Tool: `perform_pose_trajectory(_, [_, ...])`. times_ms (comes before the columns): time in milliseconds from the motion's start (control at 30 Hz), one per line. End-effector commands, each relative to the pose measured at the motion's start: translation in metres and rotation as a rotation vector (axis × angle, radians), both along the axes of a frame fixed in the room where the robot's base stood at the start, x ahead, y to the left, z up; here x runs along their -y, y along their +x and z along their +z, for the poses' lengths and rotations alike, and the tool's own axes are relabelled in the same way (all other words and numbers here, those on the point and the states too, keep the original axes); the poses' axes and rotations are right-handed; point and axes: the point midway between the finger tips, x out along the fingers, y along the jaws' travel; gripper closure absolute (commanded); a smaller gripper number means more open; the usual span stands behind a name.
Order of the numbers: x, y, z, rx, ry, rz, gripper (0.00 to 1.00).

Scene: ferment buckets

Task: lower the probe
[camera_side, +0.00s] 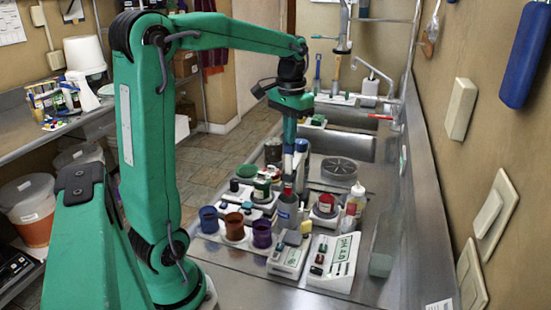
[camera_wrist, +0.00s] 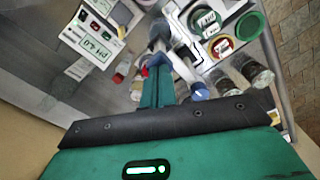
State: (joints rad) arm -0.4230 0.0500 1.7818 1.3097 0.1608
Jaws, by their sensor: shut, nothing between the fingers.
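My gripper (camera_side: 289,172) points straight down over the crowded steel counter, its jaws shut and empty. In the wrist view its green fingers (camera_wrist: 157,88) lie together near the centre, with blue and red parts around their tips. In the side view a blue-labelled bottle (camera_side: 287,212) with a red top stands just below the fingertips; I cannot tell whether they touch. A white meter (camera_side: 335,262) marked pH 4.0 stands to the lower right, and shows upper left in the wrist view (camera_wrist: 97,38). I cannot clearly pick out the probe; it may be hidden by the fingers.
A blue cup (camera_side: 208,219), a brown cup (camera_side: 235,226) and a purple cup (camera_side: 261,234) stand front left. Sinks are behind; the wall (camera_side: 470,150) bounds the right side.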

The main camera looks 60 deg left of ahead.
Motion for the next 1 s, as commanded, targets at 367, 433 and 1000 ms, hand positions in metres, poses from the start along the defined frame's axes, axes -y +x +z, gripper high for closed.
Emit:
perform_pose_trajectory(367, [0.0,0.0,-0.008,-0.001,0.0,0.0,1.0])
perform_pose_trajectory(433, [0.0,0.0,-0.01,-0.001,0.0,0.0,1.0])
perform_pose_trajectory(1000, [0.0,0.0,-0.022,-0.001,0.0,0.0,1.0])
